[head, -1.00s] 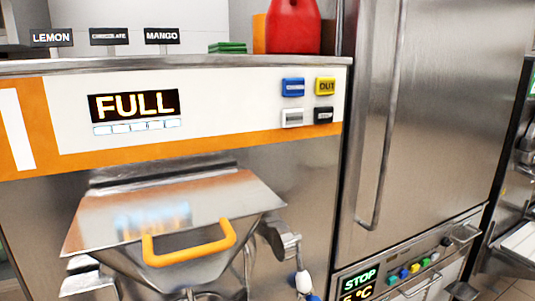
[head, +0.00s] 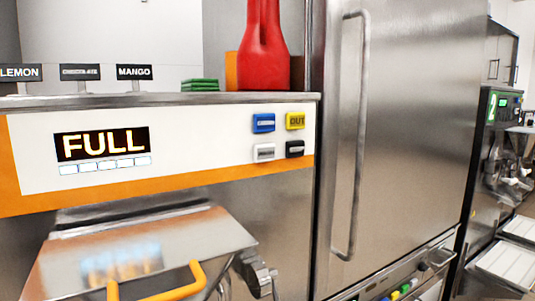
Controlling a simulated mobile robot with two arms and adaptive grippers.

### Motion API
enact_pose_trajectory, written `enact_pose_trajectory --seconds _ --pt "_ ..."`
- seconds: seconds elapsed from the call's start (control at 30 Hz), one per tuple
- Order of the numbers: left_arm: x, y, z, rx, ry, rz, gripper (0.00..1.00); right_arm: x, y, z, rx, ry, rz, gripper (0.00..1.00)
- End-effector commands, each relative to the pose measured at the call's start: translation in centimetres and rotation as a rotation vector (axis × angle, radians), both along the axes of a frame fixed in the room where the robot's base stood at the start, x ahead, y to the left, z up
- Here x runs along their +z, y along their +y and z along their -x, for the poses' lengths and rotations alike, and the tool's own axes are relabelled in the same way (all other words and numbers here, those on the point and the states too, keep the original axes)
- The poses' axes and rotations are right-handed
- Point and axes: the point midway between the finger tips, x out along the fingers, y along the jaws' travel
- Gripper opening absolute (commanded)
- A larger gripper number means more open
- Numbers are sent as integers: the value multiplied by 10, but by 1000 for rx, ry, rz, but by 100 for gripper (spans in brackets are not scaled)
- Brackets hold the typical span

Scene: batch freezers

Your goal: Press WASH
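The batch freezer's control panel (head: 200,140) fills the left and middle of the head view. Its display (head: 102,143) reads FULL, above a row of small white bars. On the panel's right end is a two-by-two group of buttons: a blue one (head: 263,123), a yellow one marked OUT (head: 295,121), a white one (head: 264,152) and a black one (head: 295,149). The labels on the blue, white and black buttons are too small to read, so I cannot tell which is WASH. Neither of my grippers is in view.
Below the panel is a metal lid with an orange handle (head: 160,292). LEMON, CHOCOLATE and MANGO signs (head: 134,72), a green stack (head: 200,85) and a red container (head: 264,55) stand behind the top. A tall steel door (head: 415,130) is to the right, with another machine (head: 505,140) beyond.

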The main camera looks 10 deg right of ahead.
Motion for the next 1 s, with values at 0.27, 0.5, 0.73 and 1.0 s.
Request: enact_pose_trajectory --seconds 0.27,0.5,0.73,1.0 --pt "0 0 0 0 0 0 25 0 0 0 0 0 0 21" --pt "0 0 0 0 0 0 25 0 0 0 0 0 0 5" --pt "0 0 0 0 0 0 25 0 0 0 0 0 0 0" --pt "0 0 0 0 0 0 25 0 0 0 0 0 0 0"
